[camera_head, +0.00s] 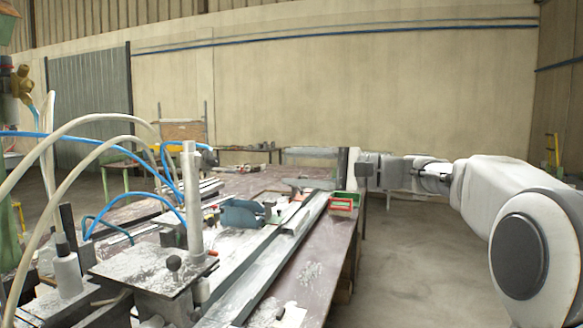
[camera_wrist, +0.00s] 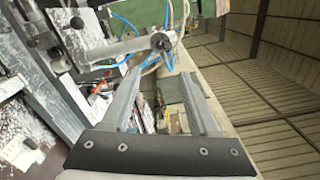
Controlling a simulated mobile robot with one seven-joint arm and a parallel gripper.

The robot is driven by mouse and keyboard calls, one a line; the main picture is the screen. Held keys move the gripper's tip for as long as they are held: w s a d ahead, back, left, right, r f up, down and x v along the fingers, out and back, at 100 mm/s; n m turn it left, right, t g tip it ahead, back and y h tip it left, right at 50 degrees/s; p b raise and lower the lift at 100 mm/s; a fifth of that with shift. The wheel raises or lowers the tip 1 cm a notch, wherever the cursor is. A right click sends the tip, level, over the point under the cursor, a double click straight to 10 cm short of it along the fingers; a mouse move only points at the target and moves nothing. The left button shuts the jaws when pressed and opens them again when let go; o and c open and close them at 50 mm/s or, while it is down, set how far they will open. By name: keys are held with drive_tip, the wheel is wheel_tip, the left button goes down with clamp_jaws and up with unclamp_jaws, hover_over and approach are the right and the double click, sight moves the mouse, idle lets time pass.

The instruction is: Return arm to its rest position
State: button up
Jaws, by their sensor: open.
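My gripper (camera_head: 287,168) is at the end of my arm, which reaches in from the right over the far part of the bench (camera_head: 318,272). Its two grey fingers are spread apart in the head view. In the wrist view the gripper (camera_wrist: 160,88) also shows both fingers wide apart with nothing held between them. Blurred bench items show beyond the gap.
Long metal profiles (camera_head: 262,262) run along the bench, with a blue clamp part (camera_head: 242,213) beside them. A red and green box (camera_head: 342,204) sits at the bench's right edge. Blue hoses (camera_head: 172,178) arch at the left. Open floor (camera_head: 410,262) lies right of the bench.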

drive_tip(key=shift+a, duration=0.1)
drive_tip(key=s+a+f+n+g+h+p, duration=0.1)
drive_tip(key=s+f+h, duration=0.35)
drive_tip(key=s, duration=0.25)
drive_tip(key=s+a+f+n+h+p, duration=0.1)
drive_tip(key=s+f+h, duration=0.2)
drive_tip(key=s+f, duration=0.3)
drive_tip(key=s+d+f+n+h+p, duration=0.1)
drive_tip(key=s+d+f+n+h, duration=0.1)
drive_tip(key=s+d+f+h, duration=0.2)
drive_tip(key=s+d+f+n+h+p, duration=0.1)
drive_tip(key=s+d+f+n+h, duration=0.2)
drive_tip(key=s+d, duration=0.7)
drive_tip(key=s+f+h, duration=0.2)
drive_tip(key=s+f, duration=0.1)
drive_tip(key=s, duration=0.2)
drive_tip(key=shift+s+t+p, duration=0.35)
drive_tip(key=shift+t+p, duration=0.05)
